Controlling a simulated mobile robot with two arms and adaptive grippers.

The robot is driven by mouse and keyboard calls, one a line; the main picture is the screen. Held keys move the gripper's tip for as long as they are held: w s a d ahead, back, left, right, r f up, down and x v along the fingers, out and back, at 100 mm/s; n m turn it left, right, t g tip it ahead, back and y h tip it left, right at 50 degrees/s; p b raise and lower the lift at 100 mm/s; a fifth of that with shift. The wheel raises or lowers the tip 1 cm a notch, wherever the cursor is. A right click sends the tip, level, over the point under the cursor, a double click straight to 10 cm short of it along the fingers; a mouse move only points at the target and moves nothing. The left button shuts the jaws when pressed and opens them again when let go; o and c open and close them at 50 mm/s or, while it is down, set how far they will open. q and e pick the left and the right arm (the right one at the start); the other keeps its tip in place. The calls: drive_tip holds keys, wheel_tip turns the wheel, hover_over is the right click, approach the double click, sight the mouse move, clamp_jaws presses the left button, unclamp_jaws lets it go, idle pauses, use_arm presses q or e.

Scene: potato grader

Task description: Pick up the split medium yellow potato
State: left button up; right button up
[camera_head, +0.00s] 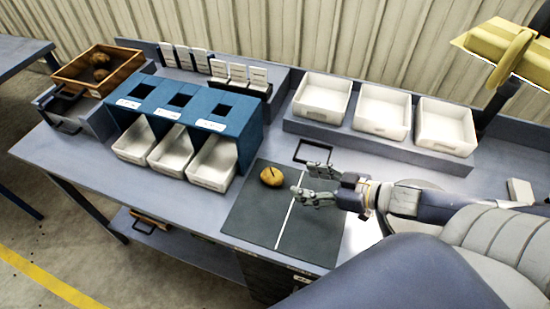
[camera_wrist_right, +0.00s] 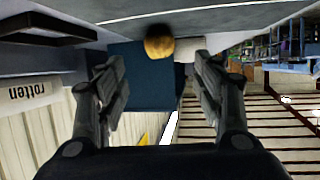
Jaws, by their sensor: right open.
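A yellow potato (camera_head: 271,176) with a dark split mark on top lies on the dark mat (camera_head: 250,215), left of the white line. My right gripper (camera_head: 305,183) is open and empty just right of the potato, above the mat, with its fingers pointing left towards it. In the right wrist view the potato (camera_wrist_right: 159,41) shows beyond and between the two open fingertips (camera_wrist_right: 158,75), apart from them. My left gripper is not in view.
A blue sorter (camera_head: 212,108) with white bins (camera_head: 213,166) stands left of the mat. Three white trays (camera_head: 446,126) sit on a raised shelf behind the right arm. A wooden crate (camera_head: 74,75) with potatoes is at the far left. A black square frame (camera_head: 313,144) lies behind the gripper.

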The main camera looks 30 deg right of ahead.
sight(278, 176)
drive_tip(key=shift+w+a+f, duration=0.1)
drive_tip(key=shift+w+a, duration=0.3)
drive_tip(key=shift+a, duration=0.25)
drive_tip(key=shift+w+a+f+b, duration=0.1)
drive_tip(key=shift+w+a+b, duration=0.1)
drive_tip(key=shift+w+b, duration=0.1)
drive_tip(key=shift+w+a+f, duration=0.15)
drive_tip(key=shift+w, duration=0.1)
drive_tip(key=shift+w+a+f, duration=0.1)
drive_tip(key=shift+w+f, duration=0.1)
drive_tip(key=shift+w, duration=0.2)
drive_tip(key=shift+w+a+f, duration=0.1)
drive_tip(key=shift+w+f, duration=0.1)
drive_tip(key=shift+w, duration=0.15)
drive_tip(key=shift+w+a+f, duration=0.1)
drive_tip(key=shift+w+a, duration=0.2)
drive_tip(key=shift+w+a+f, duration=0.15)
drive_tip(key=shift+w+a, duration=0.05)
drive_tip(key=shift+w, duration=0.4)
drive_tip(key=shift+w+a+f+p, duration=0.25)
drive_tip(key=shift+w+p, duration=0.1)
drive_tip(key=shift+w, duration=0.3)
drive_tip(key=shift+x, duration=1.25)
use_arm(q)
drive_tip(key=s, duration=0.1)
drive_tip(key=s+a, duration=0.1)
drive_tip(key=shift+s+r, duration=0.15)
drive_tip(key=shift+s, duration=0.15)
use_arm(e)
drive_tip(key=shift+f, duration=0.1)
